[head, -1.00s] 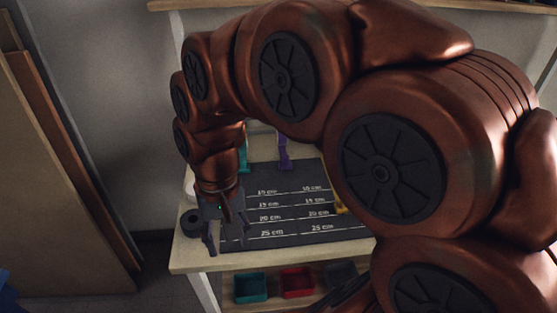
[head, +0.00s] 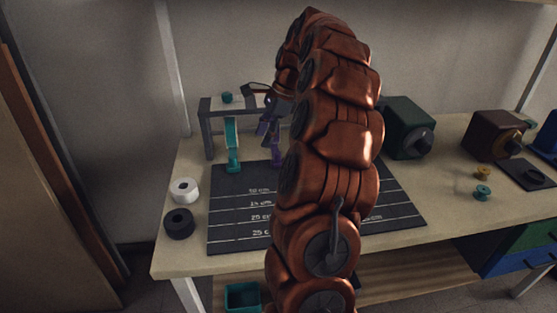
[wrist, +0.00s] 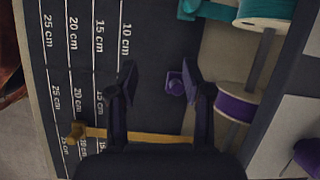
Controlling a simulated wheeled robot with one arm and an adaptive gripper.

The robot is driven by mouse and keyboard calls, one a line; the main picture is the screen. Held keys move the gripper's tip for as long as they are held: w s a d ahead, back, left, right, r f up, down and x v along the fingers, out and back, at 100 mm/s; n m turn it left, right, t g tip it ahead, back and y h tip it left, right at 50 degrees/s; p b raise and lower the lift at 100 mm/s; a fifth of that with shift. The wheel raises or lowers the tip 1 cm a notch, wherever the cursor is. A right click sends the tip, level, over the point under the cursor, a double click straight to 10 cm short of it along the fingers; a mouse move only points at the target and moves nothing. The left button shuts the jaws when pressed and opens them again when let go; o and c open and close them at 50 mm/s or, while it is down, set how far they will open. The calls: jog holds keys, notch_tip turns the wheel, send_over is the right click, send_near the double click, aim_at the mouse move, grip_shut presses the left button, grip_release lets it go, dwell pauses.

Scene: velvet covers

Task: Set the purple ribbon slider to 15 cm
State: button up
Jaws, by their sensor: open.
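The purple ribbon slider (wrist: 175,84) shows in the wrist view short of the 10 cm line, on the side toward the purple ribbon spool (wrist: 238,106). In the head view the purple ribbon (head: 277,152) hangs at the back edge of the dark measuring mat (head: 240,211). My gripper (wrist: 160,76) is open, with one finger on each side of the slider as seen in the wrist view; I cannot tell whether they touch it. My arm hides part of the mat in the head view.
A teal ribbon (head: 232,150) hangs to the left of the purple one. A yellow ribbon (wrist: 140,134) is drawn out across the marked lines. White (head: 184,189) and black (head: 179,223) tape rolls lie left of the mat. A green box (head: 405,125) stands at the back right.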

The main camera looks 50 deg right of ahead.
aim_at(278, 153)
jog(key=s+d+f+m, duration=0.1)
jog(key=d+f+m, duration=0.25)
jog(key=d, duration=0.45)
jog(key=shift+t, duration=0.3)
jog(key=shift+b+x, duration=0.3)
jog(key=shift+x, duration=3.25)
jog(key=shift+s, duration=0.1)
grip_shut()
